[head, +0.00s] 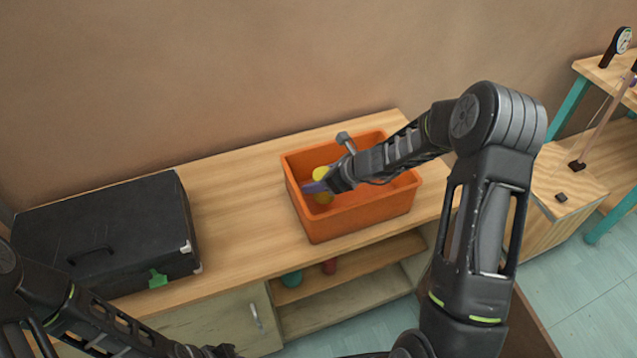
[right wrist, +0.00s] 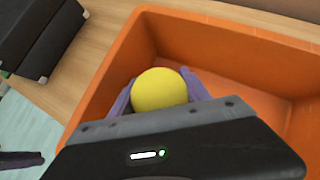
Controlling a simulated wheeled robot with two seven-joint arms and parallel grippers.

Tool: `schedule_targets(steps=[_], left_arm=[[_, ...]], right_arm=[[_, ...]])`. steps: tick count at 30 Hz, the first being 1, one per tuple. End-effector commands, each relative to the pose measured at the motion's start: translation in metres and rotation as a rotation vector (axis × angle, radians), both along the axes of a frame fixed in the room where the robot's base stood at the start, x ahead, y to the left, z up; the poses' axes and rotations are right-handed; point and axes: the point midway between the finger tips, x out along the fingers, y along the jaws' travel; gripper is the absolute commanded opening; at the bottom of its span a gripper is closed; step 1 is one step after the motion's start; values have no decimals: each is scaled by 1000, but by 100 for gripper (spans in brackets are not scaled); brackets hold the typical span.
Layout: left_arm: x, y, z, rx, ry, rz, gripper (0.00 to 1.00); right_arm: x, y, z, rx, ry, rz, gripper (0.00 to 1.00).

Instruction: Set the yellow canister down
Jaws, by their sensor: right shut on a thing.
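The yellow canister (head: 321,174) is inside the orange bin, towards its left side. In the right wrist view its round yellow end (right wrist: 160,90) sits between two purple fingers. My right gripper (head: 318,186) is shut on the canister, within the bin's walls. The wrist hides part of the canister, and I cannot tell whether it touches the bin floor. The orange bin (head: 365,216) stands on the wooden cabinet top. My left arm is at the lower left of the head view; its gripper (head: 215,351) is cut off by the bottom edge, so its jaws cannot be read.
A black case (head: 105,230) with a green tag lies on the left of the cabinet top (head: 240,200). Bare wood lies between case and bin. Another wooden stand (head: 570,190) is at right.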

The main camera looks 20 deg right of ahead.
Motion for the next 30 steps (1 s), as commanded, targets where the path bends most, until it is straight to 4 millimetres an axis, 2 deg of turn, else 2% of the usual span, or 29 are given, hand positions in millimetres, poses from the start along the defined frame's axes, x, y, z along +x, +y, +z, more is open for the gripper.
schedule_targets(steps=[3,26,27,30], left_arm=[[0,0,-2,-1,-1,-1,32],[2,-1,-13,-4,-6,-2,32],[2,-1,-13,-4,-6,-2,32],[2,-1,-13,-4,-6,-2,32]], right_arm=[[0,0,-10,0,-1,-1,10],[0,0,-22,-1,-2,0,10],[0,0,-22,-1,0,1,57],[0,0,-22,-1,0,1,65]])
